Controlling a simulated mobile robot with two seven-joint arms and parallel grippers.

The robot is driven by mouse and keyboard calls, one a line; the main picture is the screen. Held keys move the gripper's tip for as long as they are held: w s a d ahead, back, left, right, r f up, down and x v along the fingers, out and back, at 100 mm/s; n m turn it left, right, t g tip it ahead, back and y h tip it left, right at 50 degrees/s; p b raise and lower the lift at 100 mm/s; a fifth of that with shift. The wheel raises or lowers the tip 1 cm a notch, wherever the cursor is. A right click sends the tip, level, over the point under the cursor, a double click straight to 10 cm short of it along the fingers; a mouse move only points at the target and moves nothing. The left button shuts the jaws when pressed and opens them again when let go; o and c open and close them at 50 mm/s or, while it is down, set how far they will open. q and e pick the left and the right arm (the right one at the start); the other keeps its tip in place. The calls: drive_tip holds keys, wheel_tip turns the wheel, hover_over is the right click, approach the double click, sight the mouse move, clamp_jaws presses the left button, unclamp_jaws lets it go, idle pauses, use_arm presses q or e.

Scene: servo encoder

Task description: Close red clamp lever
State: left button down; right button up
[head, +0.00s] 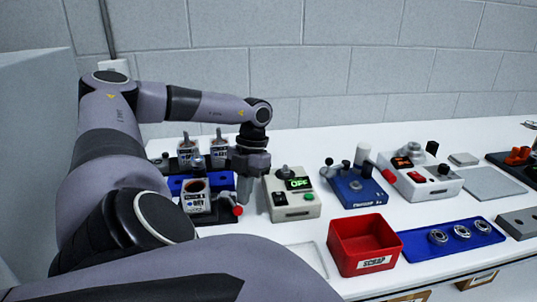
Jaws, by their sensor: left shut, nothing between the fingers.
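A lever with a red ball end (237,211) sits at the right side of a fixture on the left of the bench. My left gripper (243,203) points down right beside the red ball and is shut with nothing in it. Whether its fingers touch the lever cannot be told. The lever's base is partly hidden behind the gripper and the cups. My right gripper is not in view.
A beige box with a green OFF display (292,207) stands close on the right. Further right are a blue fixture (355,190), a red scrap bin (345,232) and a blue tray with rings (422,243).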

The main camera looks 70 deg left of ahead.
use_arm(q)
drive_tip(key=shift+s+d+m, duration=0.2)
drive_tip(key=shift+s+m, duration=0.2)
drive_tip(key=shift+m, duration=0.4)
drive_tip(key=shift+s+d+m+y, duration=0.1)
drive_tip(key=shift+s+m+y, duration=0.35)
drive_tip(key=shift+m, duration=0.45)
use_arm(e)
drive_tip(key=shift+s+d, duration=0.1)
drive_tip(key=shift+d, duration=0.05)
